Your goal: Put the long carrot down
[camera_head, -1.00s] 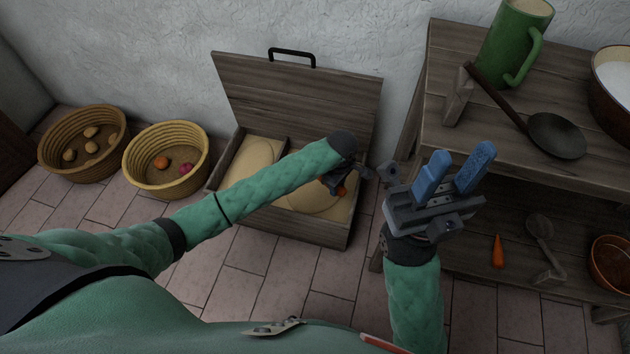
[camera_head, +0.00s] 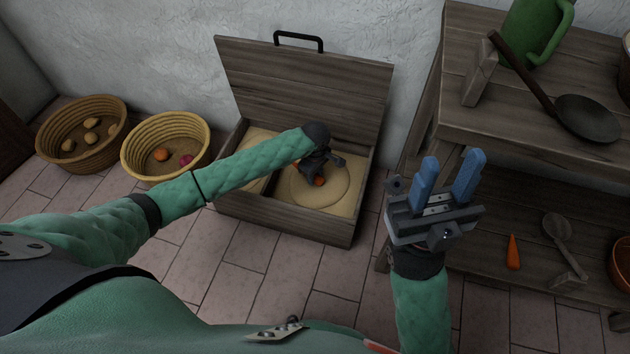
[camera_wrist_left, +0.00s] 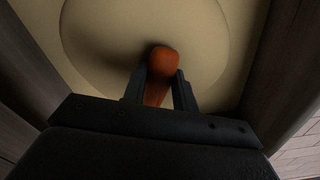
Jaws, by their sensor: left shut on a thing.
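The carrot in hand shows orange between the fingers in the left wrist view (camera_wrist_left: 162,64); a small orange part of it shows in the head view (camera_head: 319,181). My left gripper (camera_head: 318,174) is shut on it inside the open wooden box (camera_head: 290,226), over the sandy right compartment with a round shallow hollow (camera_head: 335,196). Whether the carrot touches the sand I cannot tell. My right gripper (camera_head: 446,186), with blue fingers apart, is open and empty between the box and the shelf. Another carrot (camera_head: 513,252) lies on the lower shelf.
Two wicker baskets stand left of the box, one with potatoes (camera_head: 84,140), one with an orange and a pink vegetable (camera_head: 166,148). The box lid (camera_head: 300,90) stands open against the wall.

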